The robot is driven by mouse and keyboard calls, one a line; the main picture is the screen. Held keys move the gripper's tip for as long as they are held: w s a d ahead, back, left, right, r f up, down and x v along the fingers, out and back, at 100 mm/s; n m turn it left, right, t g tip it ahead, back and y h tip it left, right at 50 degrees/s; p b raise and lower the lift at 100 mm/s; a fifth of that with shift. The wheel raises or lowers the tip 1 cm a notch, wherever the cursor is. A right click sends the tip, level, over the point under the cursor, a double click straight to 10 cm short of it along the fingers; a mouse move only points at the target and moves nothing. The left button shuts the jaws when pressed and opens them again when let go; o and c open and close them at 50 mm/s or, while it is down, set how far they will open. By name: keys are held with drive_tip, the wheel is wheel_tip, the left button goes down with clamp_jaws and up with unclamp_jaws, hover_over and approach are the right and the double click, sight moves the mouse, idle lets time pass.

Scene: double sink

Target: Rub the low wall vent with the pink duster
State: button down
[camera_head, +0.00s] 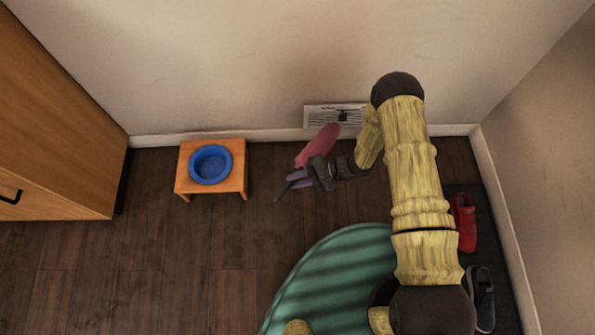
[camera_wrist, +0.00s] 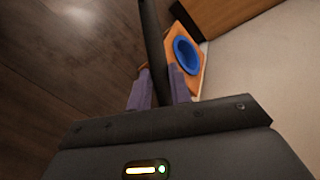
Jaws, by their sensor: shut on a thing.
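The low wall vent (camera_head: 318,115) is a pale slatted panel just above the baseboard, with a dark patch on its right half. The pink duster (camera_head: 318,147) has its pink head just in front of and below the vent; I cannot tell whether it touches the vent or wall. My gripper (camera_head: 298,180) has purple fingers shut on the duster's dark handle, low near the floor. In the wrist view the dark handle (camera_wrist: 152,40) runs up between the fingers (camera_wrist: 160,88); the pink head is not visible there.
A small orange stand (camera_head: 210,188) with a blue bowl (camera_head: 210,164) stands left of my gripper, also in the wrist view. A wooden cabinet (camera_head: 55,130) is far left. A green round rug (camera_head: 330,275) lies in front; a red shoe (camera_head: 463,220) and dark shoes (camera_head: 481,295) lie right.

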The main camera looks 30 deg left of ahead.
drive_tip(key=shift+s+d+p, duration=0.3)
drive_tip(key=shift+s+d, duration=0.1)
drive_tip(key=shift+s, duration=0.25)
drive_tip(key=shift+s+d+p, duration=0.25)
drive_tip(key=shift+s+d, duration=0.1)
drive_tip(key=shift+s, duration=0.25)
drive_tip(key=shift+s+d+p, duration=0.3)
drive_tip(key=shift+s+d, duration=0.1)
drive_tip(key=shift+s, duration=0.25)
drive_tip(key=shift+s+d+p, duration=0.3)
drive_tip(key=shift+s+d, duration=0.05)
drive_tip(key=shift+s, duration=0.25)
